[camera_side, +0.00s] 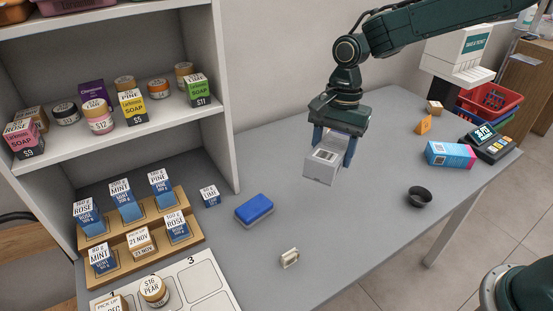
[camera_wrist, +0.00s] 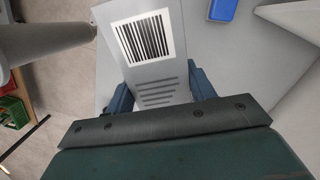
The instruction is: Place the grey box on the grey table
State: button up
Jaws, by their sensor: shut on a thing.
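The grey box (camera_side: 322,163) has a barcode label and is held between the fingers of my gripper (camera_side: 336,142) in the side view. It looks raised above the grey table (camera_side: 320,225), slightly tilted. In the wrist view the box (camera_wrist: 160,90) shows a large barcode and dark stripes, with my blue gripper fingers (camera_wrist: 160,85) on both sides of it. My gripper is shut on the box. The exact gap between the box and the table cannot be told.
A blue sponge-like block (camera_side: 254,210), a small beige item (camera_side: 289,258) and a black bowl (camera_side: 419,196) stand on the table. A blue-pink carton (camera_side: 450,155) and card terminal (camera_side: 488,142) are at right. A wooden rack (camera_side: 190,236) and shelf (camera_side: 120,134) are at left. The table's middle is clear.

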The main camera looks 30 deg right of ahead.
jog(key=w+a+r+m+t+y, duration=0.1)
jog(key=w+a+m+t+y, duration=0.3)
jog(key=w+m, duration=0.3)
jog(key=w+a+r+m+t+y, duration=0.1)
jog(key=w+m+t+y, duration=0.3)
jog(key=w+m+t, duration=0.3)
jog(key=shift+w+d+r+m+t+h, duration=1.45)
jog(key=shift+w+r+m+t, duration=0.9)
jog(key=shift+m+t, duration=0.65)
notch_tip(320, 180, down, 16)
jog(key=shift+f, duration=0.2)
jog(key=shift+d, duration=0.1)
jog(key=shift+f, duration=1.9)
jog(key=shift+f, duration=0.1)
